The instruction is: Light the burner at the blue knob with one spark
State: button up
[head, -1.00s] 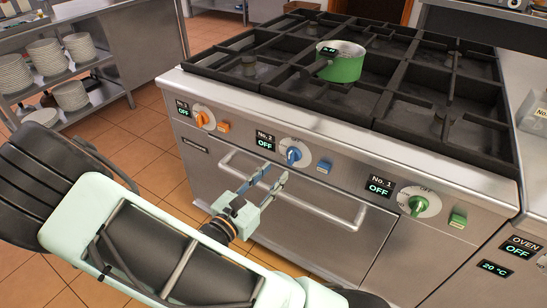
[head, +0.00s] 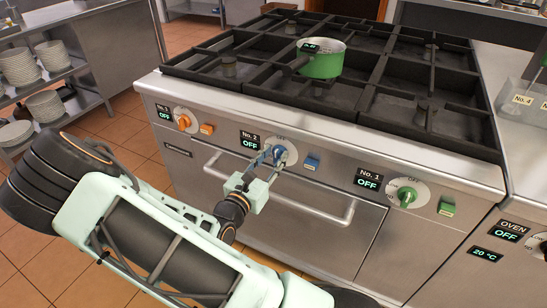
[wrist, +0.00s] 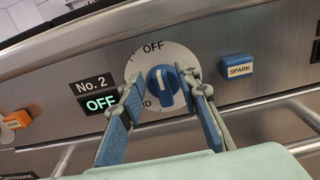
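The blue knob (wrist: 164,82) sits on a white dial on the stove's front panel, its white mark pointing up toward OFF. In the head view the blue knob (head: 279,153) is partly covered by my gripper. The No. 2 display (wrist: 101,103) beside it reads OFF. The blue SPARK button (wrist: 236,66) is to the right of the dial. My gripper (wrist: 163,97) is open, with one finger on each side of the knob; I cannot tell whether they touch it. The gripper (head: 270,160) also shows in the head view.
A green pot (head: 322,60) stands on the slatted grate. The orange knob (head: 184,122) and green knob (head: 406,196) flank the blue one, with their displays reading OFF. An oven handle (head: 300,207) runs below the panel.

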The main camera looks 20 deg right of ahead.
jog(key=shift+w+d, duration=0.1)
jog(key=shift+d, duration=0.05)
jog(key=shift+c, duration=0.4)
grip_shut()
jog(key=shift+r+n+p, duration=0.15)
jog(key=shift+n+p, duration=0.15)
jog(key=shift+p, duration=0.6)
jog(key=n+p, duration=0.2)
jog(key=shift+w+r+n+p, duration=0.1)
jog(key=shift+w+n+p, duration=0.05)
jog(key=shift+n+p, duration=0.2)
jog(key=shift+w+a+f+n+p, duration=0.15)
jog(key=shift+a+f+n+p, duration=0.05)
jog(key=shift+n+p, duration=0.85)
jog(key=shift+w+a+f+n+p, duration=0.1)
jog(key=shift+a+f+n+p, duration=0.1)
jog(key=shift+n+p, duration=0.8)
jog(key=shift+f+n, duration=0.1)
jog(key=shift+n, duration=0.2)
